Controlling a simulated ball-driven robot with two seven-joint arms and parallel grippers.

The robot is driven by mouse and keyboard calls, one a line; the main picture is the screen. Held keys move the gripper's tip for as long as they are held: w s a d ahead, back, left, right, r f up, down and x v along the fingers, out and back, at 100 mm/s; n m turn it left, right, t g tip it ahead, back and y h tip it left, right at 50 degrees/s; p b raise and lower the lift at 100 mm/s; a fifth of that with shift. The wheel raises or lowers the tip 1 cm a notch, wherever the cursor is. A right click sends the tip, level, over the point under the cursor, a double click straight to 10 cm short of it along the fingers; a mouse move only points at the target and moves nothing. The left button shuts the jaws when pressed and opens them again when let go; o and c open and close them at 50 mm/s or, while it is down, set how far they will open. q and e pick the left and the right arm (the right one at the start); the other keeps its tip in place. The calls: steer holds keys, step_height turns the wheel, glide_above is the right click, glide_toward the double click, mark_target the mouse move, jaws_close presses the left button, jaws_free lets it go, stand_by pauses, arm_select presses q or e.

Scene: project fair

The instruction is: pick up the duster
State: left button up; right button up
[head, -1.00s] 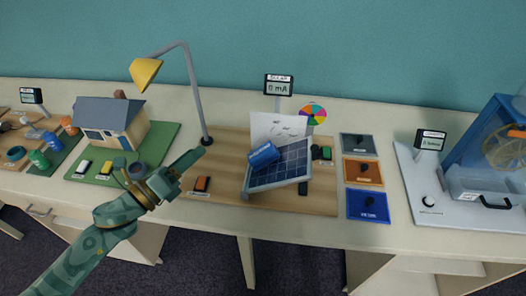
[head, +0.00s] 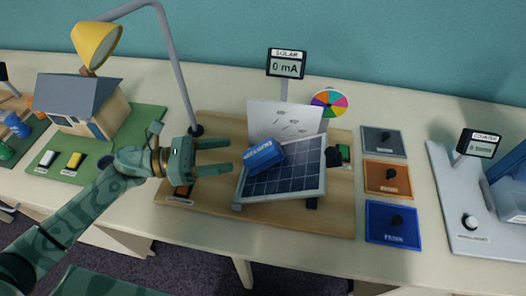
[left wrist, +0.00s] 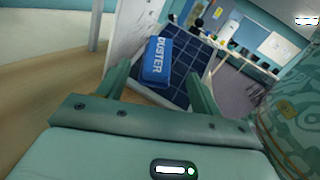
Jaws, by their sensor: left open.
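The duster (head: 263,156) is a blue block with white lettering. It lies on the upper left part of the tilted dark solar panel (head: 290,172), in front of a white sheet. My left gripper (head: 231,155) is open and empty, just left of the duster, its two fingers pointing right toward it. In the left wrist view the duster (left wrist: 157,61) shows ahead, between the open fingers and apart from them, with the panel (left wrist: 188,62) behind it. My right gripper is not in view.
The panel stands on a wooden board (head: 225,200). A lamp (head: 178,80) with a yellow shade rises behind my left gripper. A meter (head: 286,66) and a coloured wheel (head: 328,103) stand behind the panel. Three coloured plates with dark knobs lie right, including a blue one (head: 381,232).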

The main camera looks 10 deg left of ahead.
mark_target(258, 149)
arm_select(q)
steer(key=x, duration=0.4)
steer(key=shift+w+d, duration=0.2)
steer(key=shift+d, duration=0.15)
steer(key=p+x, duration=0.1)
steer(key=x, duration=0.4)
steer(key=c, duration=0.9)
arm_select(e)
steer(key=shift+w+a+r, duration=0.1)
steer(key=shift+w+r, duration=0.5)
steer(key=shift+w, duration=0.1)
